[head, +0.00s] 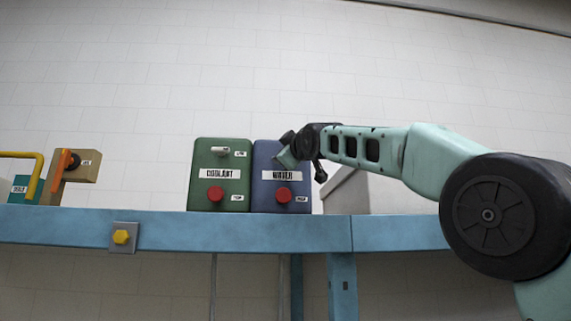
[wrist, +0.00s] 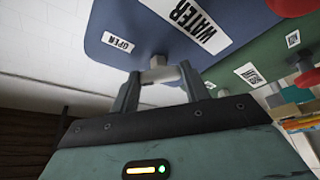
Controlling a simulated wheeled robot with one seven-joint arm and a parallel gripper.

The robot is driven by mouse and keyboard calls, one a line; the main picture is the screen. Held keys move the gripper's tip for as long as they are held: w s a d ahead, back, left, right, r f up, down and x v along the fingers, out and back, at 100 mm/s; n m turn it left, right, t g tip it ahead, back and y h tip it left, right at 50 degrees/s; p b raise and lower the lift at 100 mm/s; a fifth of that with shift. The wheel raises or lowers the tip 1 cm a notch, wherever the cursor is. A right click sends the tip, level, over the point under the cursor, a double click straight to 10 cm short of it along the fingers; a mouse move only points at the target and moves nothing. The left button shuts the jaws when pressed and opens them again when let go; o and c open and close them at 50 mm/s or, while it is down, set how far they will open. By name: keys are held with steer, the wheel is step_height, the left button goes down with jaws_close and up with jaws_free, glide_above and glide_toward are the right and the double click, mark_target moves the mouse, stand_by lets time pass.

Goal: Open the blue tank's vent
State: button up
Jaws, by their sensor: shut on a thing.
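The blue tank (head: 262,190), labelled WATER, stands on a blue bench. It has a red knob (head: 282,194) low on its front. In the wrist view the blue tank (wrist: 225,12) fills the top, with a small OPEN label (wrist: 118,42) beside a pale metal vent handle (wrist: 158,72). My gripper (wrist: 158,78) is shut on this handle, one finger on each side. In the head view my gripper (head: 286,158) covers the upper front of the blue tank and hides the handle.
A green COOLANT tank (head: 207,190) stands right against the blue one, with its own metal handle (head: 220,151) and red knob (head: 215,194). A tan block with an orange lever (head: 64,163) and a yellow pipe (head: 38,170) are at far left. A grey box (head: 347,192) stands at right.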

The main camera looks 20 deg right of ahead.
steer(key=m+h+b, duration=0.1)
steer(key=m, duration=0.1)
steer(key=m+b, duration=0.1)
steer(key=m, duration=0.1)
steer(key=m+t+h+b, duration=0.1)
steer(key=m, duration=0.1)
steer(key=shift+w+a+f+h, duration=0.1)
steer(key=shift+a+f+h, duration=0.1)
steer(key=shift+f+h, duration=0.15)
steer(key=m+h, duration=0.2)
steer(key=m, duration=0.2)
steer(key=m+h, duration=0.1)
steer(key=m, duration=0.2)
steer(key=shift+r+m+h+b, duration=0.1)
steer(key=shift+m+h+b, duration=0.25)
steer(key=shift+m, duration=0.05)
steer(key=o, duration=1)
steer(key=shift+r, duration=0.1)
